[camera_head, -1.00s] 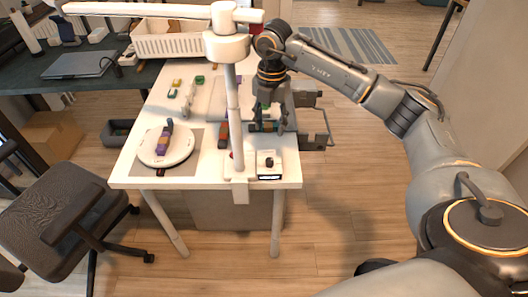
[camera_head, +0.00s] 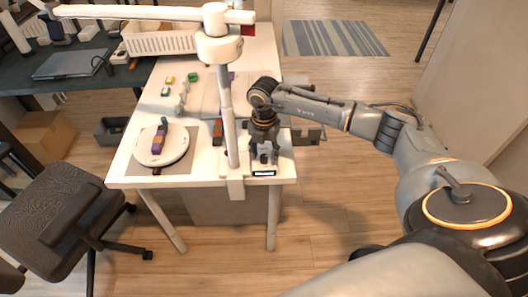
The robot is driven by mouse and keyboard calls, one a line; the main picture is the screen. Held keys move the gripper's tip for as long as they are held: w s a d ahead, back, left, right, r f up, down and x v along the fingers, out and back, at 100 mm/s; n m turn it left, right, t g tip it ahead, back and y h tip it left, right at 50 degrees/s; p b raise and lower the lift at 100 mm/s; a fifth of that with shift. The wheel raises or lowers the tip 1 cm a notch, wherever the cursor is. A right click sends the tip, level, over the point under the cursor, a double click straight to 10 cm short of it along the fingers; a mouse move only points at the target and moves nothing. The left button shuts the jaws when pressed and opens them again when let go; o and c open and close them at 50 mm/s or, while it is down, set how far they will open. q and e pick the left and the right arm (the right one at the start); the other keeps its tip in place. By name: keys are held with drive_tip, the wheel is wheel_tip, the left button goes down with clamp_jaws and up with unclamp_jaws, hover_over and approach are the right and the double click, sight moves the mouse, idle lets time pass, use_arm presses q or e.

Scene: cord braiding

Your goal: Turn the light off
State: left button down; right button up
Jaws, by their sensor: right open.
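A white lamp stands at the table's front edge, with an upright post (camera_head: 228,125) and a long arm (camera_head: 130,12) reaching to the left. A small control box (camera_head: 264,173) with a dark, lit front sits at the front right corner, next to the lamp's clamp (camera_head: 236,188). My right gripper (camera_head: 264,155) points down just above and behind this box, fingers open. The fingers partly hide the box's top, and I cannot tell whether they touch it. Whether the lamp is lit is not clear. My left gripper is not in view.
A dark chair (camera_head: 60,205) stands at the left front.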

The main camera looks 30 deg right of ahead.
clamp_jaws()
drive_tip(key=shift+f+n, duration=0.1)
drive_tip(key=shift+n, duration=0.2)
drive_tip(key=n+b, duration=0.1)
drive_tip(key=n, duration=0.1)
drive_tip(key=shift+n+b, duration=0.3)
drive_tip(key=shift+b, duration=0.1)
drive_tip(key=n+b, duration=0.2)
drive_tip(key=n, duration=0.2)
drive_tip(key=shift+n, duration=0.3)
drive_tip(key=n+b, duration=0.2)
drive_tip(key=n, duration=0.2)
drive_tip(key=shift+n+b, duration=0.95)
drive_tip(key=shift+n, duration=1.05)
